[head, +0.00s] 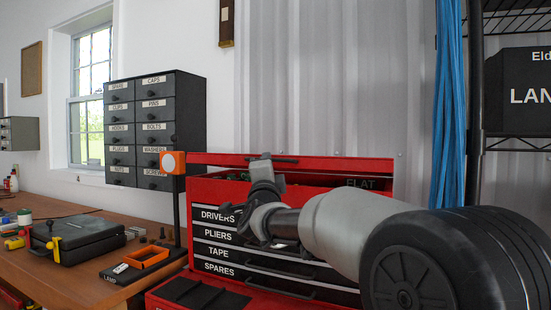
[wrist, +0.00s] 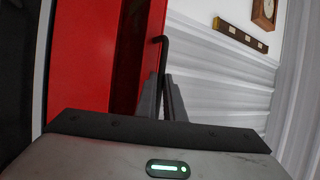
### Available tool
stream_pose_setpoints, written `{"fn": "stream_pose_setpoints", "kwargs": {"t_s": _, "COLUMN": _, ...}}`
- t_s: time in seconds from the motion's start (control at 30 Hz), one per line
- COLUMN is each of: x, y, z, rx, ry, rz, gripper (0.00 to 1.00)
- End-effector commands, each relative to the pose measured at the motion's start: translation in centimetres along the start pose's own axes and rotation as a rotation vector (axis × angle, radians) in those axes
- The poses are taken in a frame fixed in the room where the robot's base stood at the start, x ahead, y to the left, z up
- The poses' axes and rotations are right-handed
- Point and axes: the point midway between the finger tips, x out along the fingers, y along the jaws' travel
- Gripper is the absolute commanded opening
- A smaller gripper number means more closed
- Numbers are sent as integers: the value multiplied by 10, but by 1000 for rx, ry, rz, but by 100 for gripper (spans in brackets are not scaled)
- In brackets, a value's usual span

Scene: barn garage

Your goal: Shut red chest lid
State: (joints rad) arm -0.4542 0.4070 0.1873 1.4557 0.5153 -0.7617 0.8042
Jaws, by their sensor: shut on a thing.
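The exact contact is partly hidden. My arm covers the chest's right front.
A labelled drawer cabinet (head: 155,130) stands left of the chest. The wooden bench (head: 85,270) holds a black case (head: 75,240) and an orange tray (head: 148,257). Blue cords (head: 448,100) and a black shelf rack (head: 476,120) are at the right.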

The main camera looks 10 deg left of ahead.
Motion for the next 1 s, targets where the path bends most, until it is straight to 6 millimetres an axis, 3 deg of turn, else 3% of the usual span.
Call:
{"fn": "stream_pose_setpoints", "kwargs": {"t_s": 0.03, "x": 0, "y": 22, "z": -4, "rx": -11, "ry": 9, "rz": 14, "gripper": 0}}
{"fn": "stream_pose_setpoints", "kwargs": {"t_s": 0.73, "x": -2, "y": 28, "z": 5, "rx": -27, "ry": 10, "rz": -25, "gripper": 0}}
{"fn": "stream_pose_setpoints", "kwargs": {"t_s": 0.77, "x": -2, "y": 28, "z": 5, "rx": -28, "ry": 10, "rz": -25, "gripper": 12}}
{"fn": "stream_pose_setpoints", "kwargs": {"t_s": 0.8, "x": -2, "y": 28, "z": 5, "rx": -27, "ry": 10, "rz": -26, "gripper": 16}}
{"fn": "stream_pose_setpoints", "kwargs": {"t_s": 1.0, "x": -2, "y": 27, "z": 6, "rx": -28, "ry": 10, "rz": -28, "gripper": 16}}
